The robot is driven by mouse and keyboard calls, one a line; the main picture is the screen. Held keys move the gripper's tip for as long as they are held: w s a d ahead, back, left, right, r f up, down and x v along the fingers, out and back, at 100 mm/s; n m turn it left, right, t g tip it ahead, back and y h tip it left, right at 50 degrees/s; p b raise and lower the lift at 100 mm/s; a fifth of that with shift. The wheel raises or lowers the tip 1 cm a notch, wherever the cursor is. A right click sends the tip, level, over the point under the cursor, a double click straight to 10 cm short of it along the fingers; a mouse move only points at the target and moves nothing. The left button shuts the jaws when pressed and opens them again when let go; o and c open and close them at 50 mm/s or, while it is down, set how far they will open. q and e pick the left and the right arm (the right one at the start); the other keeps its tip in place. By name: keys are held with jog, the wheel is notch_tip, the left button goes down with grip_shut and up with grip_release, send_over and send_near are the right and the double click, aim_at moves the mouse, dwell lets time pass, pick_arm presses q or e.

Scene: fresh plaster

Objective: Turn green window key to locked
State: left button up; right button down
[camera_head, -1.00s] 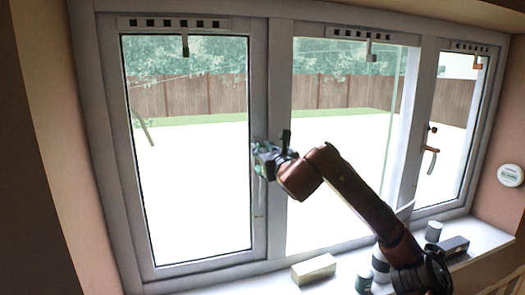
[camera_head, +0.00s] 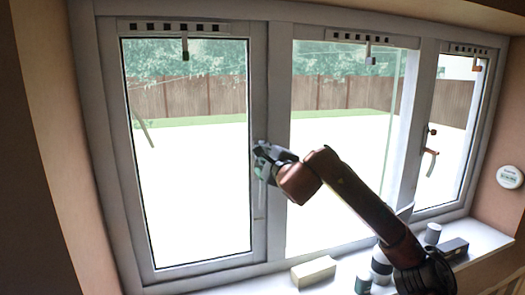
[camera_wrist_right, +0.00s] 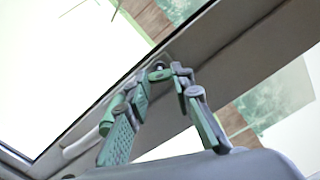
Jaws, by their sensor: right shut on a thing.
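My right gripper (camera_head: 262,160) is at the handle on the left window's right-hand frame. In the right wrist view its two fingers (camera_wrist_right: 160,80) close around a small green key (camera_wrist_right: 159,74) on that frame. The fingers hide much of the key, and I cannot tell its exact angle. A pale handle (camera_wrist_right: 80,146) lies beside the left finger. My left gripper is not in view.
The right window has a red handle (camera_head: 430,163). On the sill stand a cream block (camera_head: 313,271), a dark green jar (camera_head: 363,283), a grey-topped can (camera_head: 433,232) and a black box (camera_head: 454,247). A round white device (camera_head: 509,177) is on the right wall.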

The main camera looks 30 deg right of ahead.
jog(key=n+p, duration=0.1)
jog(key=n, duration=0.4)
dwell(0.5)
jog(key=c, duration=1.7)
grip_release()
jog(key=v, duration=1.2)
